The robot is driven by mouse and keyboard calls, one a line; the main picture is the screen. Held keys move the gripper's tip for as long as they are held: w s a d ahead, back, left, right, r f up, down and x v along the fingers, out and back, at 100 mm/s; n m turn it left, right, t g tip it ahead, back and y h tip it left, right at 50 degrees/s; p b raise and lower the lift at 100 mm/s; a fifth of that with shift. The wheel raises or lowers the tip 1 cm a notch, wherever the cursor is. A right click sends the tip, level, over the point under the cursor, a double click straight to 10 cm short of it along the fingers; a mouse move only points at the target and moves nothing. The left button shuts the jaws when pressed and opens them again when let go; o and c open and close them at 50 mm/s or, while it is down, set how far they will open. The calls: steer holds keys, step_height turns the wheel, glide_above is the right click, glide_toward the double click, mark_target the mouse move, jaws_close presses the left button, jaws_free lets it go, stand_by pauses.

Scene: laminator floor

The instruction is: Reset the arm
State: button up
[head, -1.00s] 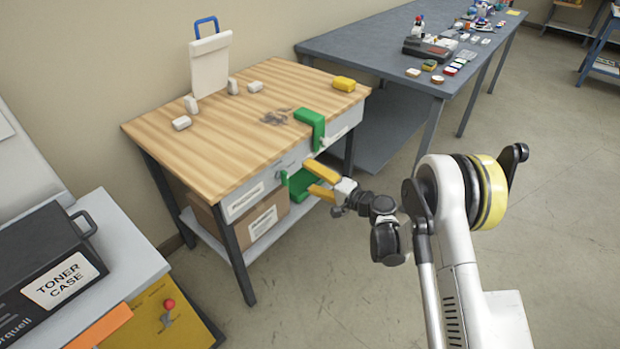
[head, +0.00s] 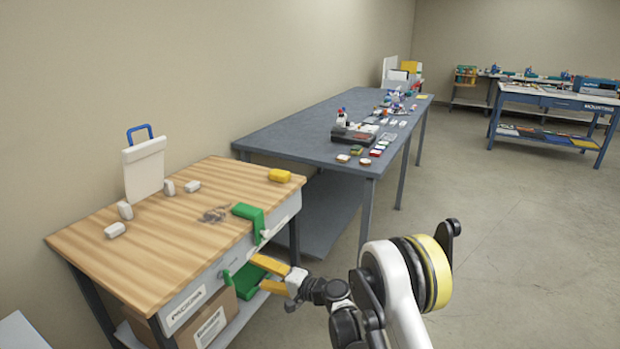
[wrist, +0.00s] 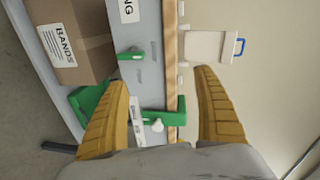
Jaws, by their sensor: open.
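My gripper (head: 272,276) is at the lower middle of the head view, in front of the drawer side of the wooden-topped bench (head: 110,240). In the wrist view my gripper (wrist: 165,110) also stands open, with the bench front seen turned sideways. A green bracket-like piece (head: 251,217) hangs over the bench's front edge. It also shows between the fingers in the wrist view (wrist: 168,115), and I cannot tell whether a finger touches it. A green bin (head: 250,281) sits below, partly hidden by the fingers.
A cardboard box (head: 215,312) sits on the shelf below. A grey table (head: 290,134) with small items stands behind. Open floor (head: 500,240) lies to the right.

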steer(key=s+d+r+n+h, duration=0.1)
steer(key=s+d+r+h, duration=0.25)
steer(key=d+r, duration=0.5)
steer(key=s+d+r+n+h, duration=0.1)
steer(key=s+d+r+h, duration=0.25)
steer(key=d+r, duration=0.55)
steer(key=s+d+h, duration=0.4)
steer(key=s+d, duration=0.7)
steer(key=s, duration=0.2)
steer(key=s+d+r+n+h, duration=0.1)
steer(key=s+d+h, duration=0.3)
steer(key=s+d, duration=0.6)
steer(key=s, duration=0.3)
steer(key=shift+s+d, duration=0.4)
